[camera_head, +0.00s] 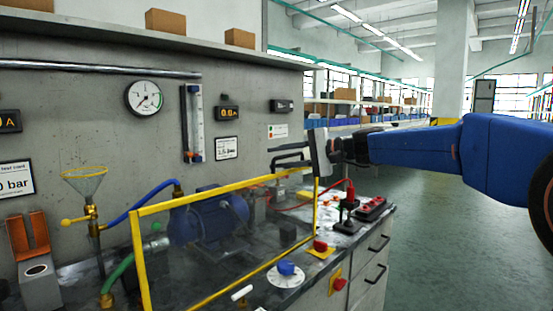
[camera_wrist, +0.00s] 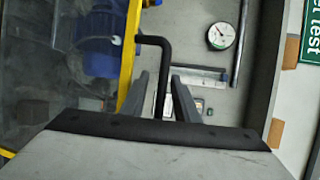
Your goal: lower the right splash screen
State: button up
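The splash screen, a clear pane in a yellow frame (camera_head: 225,192), stands upright in front of the blue pump (camera_head: 208,218). In the wrist view its yellow edge (camera_wrist: 128,60) runs down left of my fingers, and a bent black handle (camera_wrist: 166,52) comes off it. My gripper (camera_head: 274,156) reaches in from the right by the screen's upper right corner. In the wrist view my gripper (camera_wrist: 159,78) is open, with the handle between its two fingers and gaps on both sides. The handle's lower end is hidden by the wrist.
A red emergency knob (camera_head: 320,246), a blue dial (camera_head: 286,268) and a black lever (camera_head: 348,215) sit on the bench top. A pressure gauge (camera_head: 144,97) hangs on the back panel. The floor (camera_head: 450,230) at right is clear.

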aim_at(277, 227)
jog(key=shift+w+a, duration=0.1)
jog(key=shift+a, duration=0.35)
grip_shut()
notch_tip(277, 227, down, 22)
jog(key=shift+f, duration=0.1)
dwell(0.5)
grip_release()
jog(key=shift+d, duration=0.1)
